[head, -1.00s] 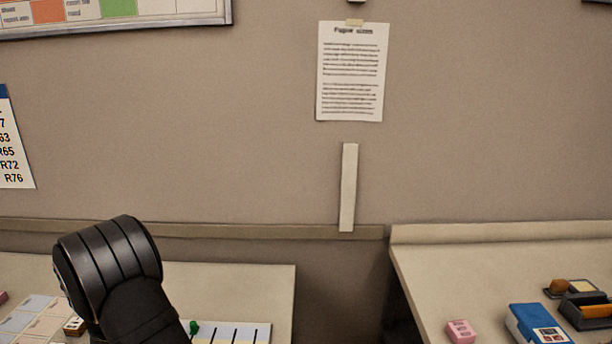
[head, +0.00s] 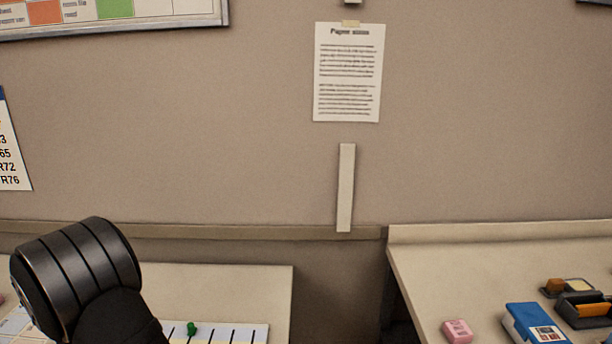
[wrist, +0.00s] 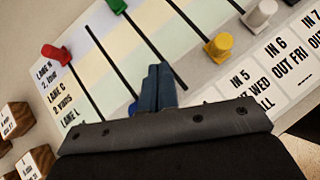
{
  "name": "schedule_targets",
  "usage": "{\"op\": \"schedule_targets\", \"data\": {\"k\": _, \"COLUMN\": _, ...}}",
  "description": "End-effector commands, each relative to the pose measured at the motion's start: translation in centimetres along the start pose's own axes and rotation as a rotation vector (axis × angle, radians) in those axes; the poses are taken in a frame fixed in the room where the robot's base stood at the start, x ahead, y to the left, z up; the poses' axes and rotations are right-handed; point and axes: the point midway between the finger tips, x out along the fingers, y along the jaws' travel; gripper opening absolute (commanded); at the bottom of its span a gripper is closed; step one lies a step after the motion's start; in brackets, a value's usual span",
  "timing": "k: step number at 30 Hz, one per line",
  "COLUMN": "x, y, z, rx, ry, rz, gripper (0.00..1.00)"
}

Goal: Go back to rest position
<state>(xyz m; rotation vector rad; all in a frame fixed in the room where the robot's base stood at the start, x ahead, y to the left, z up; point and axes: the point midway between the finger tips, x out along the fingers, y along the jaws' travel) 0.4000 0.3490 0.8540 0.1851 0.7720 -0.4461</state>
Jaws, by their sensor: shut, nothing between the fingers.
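My gripper (wrist: 158,80) shows in the wrist view with its two blue-grey fingers together and nothing between them. It is over a board with dark slots (wrist: 150,35) and pastel lanes. In the head view my black arm is at the lower left; the fingers are out of sight there. Pegs stand on the board: a red peg (wrist: 55,55), a green peg (wrist: 117,6), a yellow peg (wrist: 218,46) and a pale grey peg (wrist: 262,12). A blue piece is partly hidden behind my gripper. The green peg on the board also shows in the head view (head: 192,328).
Wooden blocks (wrist: 15,118) lie left of the board. Printed cards (wrist: 282,55) lie to its right. In the head view, a gap separates the left desk (head: 230,288) from the right desk (head: 430,270), which holds a pink block (head: 457,331) and a blue box (head: 533,324).

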Motion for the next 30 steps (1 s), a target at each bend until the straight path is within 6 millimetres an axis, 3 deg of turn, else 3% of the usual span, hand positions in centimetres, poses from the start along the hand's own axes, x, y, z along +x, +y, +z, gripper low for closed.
{"op": "schedule_targets", "data": {"k": 11, "x": 3.6, "y": 2.5, "z": 3.5, "rx": 0.004, "ry": 0.0, "rz": -0.002, "gripper": 0.0}}
{"op": "schedule_targets", "data": {"k": 15, "x": 4.7, "y": 4.6, "z": 4.6, "rx": 0.002, "ry": 0.001, "rz": 0.001, "gripper": 0.0}}
{"op": "schedule_targets", "data": {"k": 17, "x": 3.5, "y": 5.6, "z": 4.4, "rx": -0.002, "ry": 0.0, "rz": 0.006, "gripper": 0.0}}
{"op": "schedule_targets", "data": {"k": 30, "x": -5.6, "y": 5.3, "z": 4.2, "rx": -0.001, "ry": 0.001, "rz": 0.006, "gripper": 0.0}}
